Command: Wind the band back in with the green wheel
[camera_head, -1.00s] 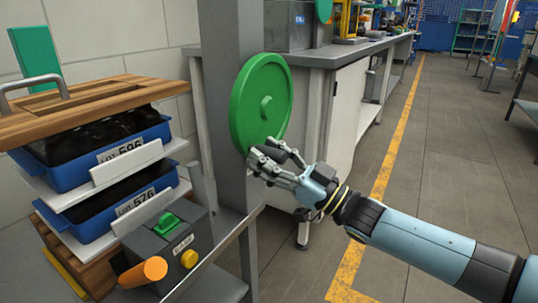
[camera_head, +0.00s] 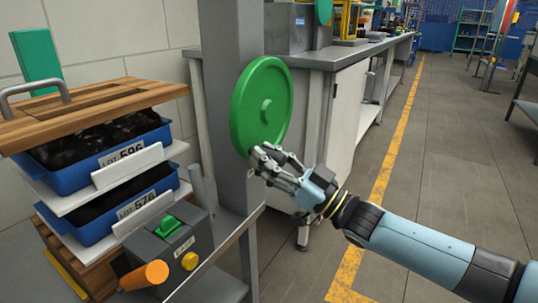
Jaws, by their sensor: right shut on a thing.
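The green wheel (camera_head: 254,96) is a flat upright disc with a small round hub, mounted on the grey post (camera_head: 226,60). My right gripper (camera_head: 262,158) is at the lower rim of the wheel, shut on it. The far fingertips are partly hidden against the rim. I cannot make out the band clearly. My left gripper is not in view.
At left, a wooden board (camera_head: 95,106) with a metal handle lies above blue trays (camera_head: 90,170) of dark bottles. Below is a grey control box (camera_head: 165,245) with an orange knob (camera_head: 145,275).

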